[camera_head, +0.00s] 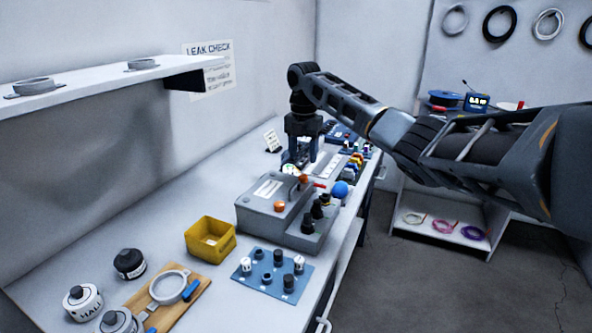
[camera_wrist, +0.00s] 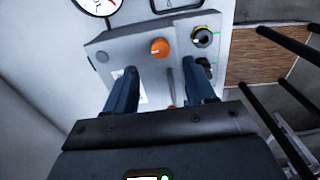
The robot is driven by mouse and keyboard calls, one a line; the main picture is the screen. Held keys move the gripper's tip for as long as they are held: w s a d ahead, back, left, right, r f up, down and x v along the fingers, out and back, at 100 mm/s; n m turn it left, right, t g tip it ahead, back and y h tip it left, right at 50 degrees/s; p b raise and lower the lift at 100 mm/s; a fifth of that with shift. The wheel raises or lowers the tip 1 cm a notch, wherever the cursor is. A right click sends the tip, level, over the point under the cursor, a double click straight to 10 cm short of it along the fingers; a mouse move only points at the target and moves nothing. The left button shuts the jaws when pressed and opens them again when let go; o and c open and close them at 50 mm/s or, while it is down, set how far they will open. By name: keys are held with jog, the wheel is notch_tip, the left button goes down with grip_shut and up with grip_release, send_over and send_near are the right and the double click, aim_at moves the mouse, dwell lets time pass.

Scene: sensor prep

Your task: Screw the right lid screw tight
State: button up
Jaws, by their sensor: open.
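A grey box (camera_head: 262,215) stands on the bench with two orange screw heads on its lid. In the head view, the left one (camera_head: 279,206) is nearer and the right one (camera_head: 303,179) is farther back. My gripper (camera_head: 299,160) points down above the bench near the box's far end. In the wrist view, my gripper (camera_wrist: 158,72) is open, with its two blue fingers apart and nothing seen held. One orange head (camera_wrist: 159,47) shows beyond the fingertips. A second orange patch (camera_wrist: 171,106) lies between the fingers, mostly hidden.
Dark connectors (camera_head: 317,209) stand along the box's right side, with a blue ball (camera_head: 340,189) near its far corner. A yellow bin (camera_head: 210,238), a blue plate with several small parts (camera_head: 272,282) and a wooden board (camera_head: 197,288) lie nearer. A gauge (camera_wrist: 98,3) is partly visible.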

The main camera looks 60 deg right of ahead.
aim_at(303, 176)
notch_tip(303, 176, down, 7)
jog(key=shift+r+p, duration=0.15)
jog(key=shift+p, duration=0.15)
jog(key=shift+c, duration=0.3)
jog(key=shift+s, duration=0.1)
grip_shut()
